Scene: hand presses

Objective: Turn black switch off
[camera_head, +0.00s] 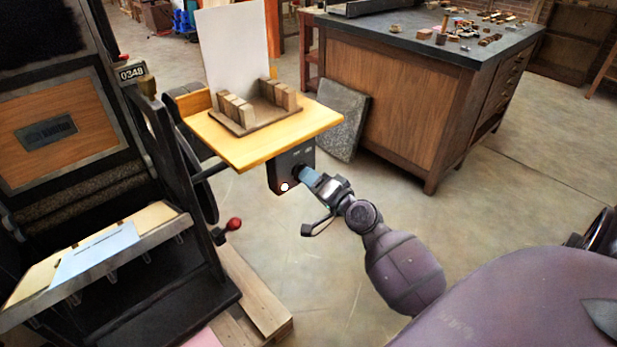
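A black switch box (284,172) hangs under the front right edge of a small wooden shelf. A bright white-red light (285,187) shows on its lower front. My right gripper (305,172) is at the right part of the box's front face, its bluish fingertips touching or nearly touching it. The fingertips and wrist hide that part of the box, so the switch lever itself does not show clearly. I cannot tell whether the fingers are open or shut. My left gripper is not in view.
The wooden shelf (244,157) holds a tray with wooden blocks and a white sheet. A press (100,180) stands at the left, with a red-knobbed handle (234,224). A large cabinet (390,110) stands behind at the right.

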